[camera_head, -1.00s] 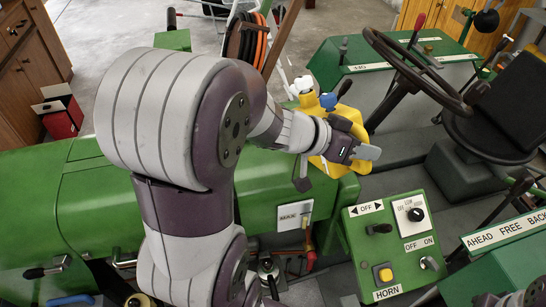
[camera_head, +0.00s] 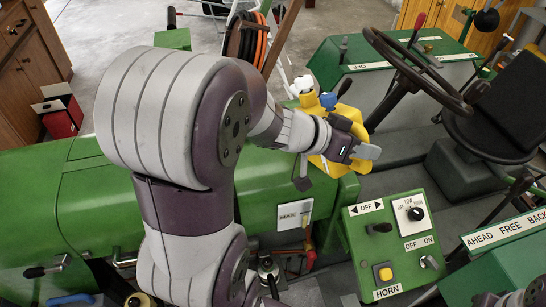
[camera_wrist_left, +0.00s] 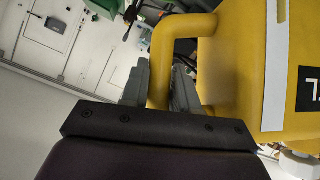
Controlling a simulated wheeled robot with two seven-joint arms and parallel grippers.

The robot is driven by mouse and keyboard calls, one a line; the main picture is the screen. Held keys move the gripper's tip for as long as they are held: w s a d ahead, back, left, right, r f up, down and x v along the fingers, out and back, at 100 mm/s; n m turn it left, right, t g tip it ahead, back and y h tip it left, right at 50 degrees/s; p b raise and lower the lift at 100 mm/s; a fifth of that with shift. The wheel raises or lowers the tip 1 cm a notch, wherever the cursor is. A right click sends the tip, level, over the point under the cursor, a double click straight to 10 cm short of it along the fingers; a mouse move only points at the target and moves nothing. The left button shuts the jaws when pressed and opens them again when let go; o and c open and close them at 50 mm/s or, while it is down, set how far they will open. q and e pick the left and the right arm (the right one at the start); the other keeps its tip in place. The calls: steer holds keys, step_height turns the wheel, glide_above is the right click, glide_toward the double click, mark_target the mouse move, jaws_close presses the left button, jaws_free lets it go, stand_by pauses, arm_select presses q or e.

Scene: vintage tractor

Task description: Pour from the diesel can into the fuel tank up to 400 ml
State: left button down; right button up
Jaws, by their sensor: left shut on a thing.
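The yellow diesel can (camera_head: 352,118) is held by my left gripper (camera_head: 360,150) above the far right end of the green tractor body. In the left wrist view, the gripper's grey fingers (camera_wrist_left: 160,85) are shut around the can's yellow handle (camera_wrist_left: 172,35). The can's wall (camera_wrist_left: 235,75) carries a white strip and a black label there. In the head view a white part and a blue part show at the can's upper left. The fuel tank's opening and any flow of fuel cannot be made out; my left arm and the can cover that area.
A white MAX plate (camera_head: 294,214) sits on the green body below the can. A green control box (camera_head: 390,245), a steering wheel (camera_head: 415,70) and a black seat (camera_head: 500,105) stand to the right. An orange hose reel (camera_head: 250,42) is behind.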

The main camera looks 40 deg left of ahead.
arm_select(q)
steer(key=shift+r, duration=0.2)
steer(key=shift+a+r, duration=0.15)
steer(key=shift+r, duration=0.1)
steer(key=shift+a+r, duration=0.1)
steer(key=shift+r, duration=0.2)
stand_by(1.7)
steer(key=shift+a+r+n+h, duration=0.3)
steer(key=shift+r+n+h, duration=0.1)
steer(key=shift+h, duration=0.1)
stand_by(5.0)
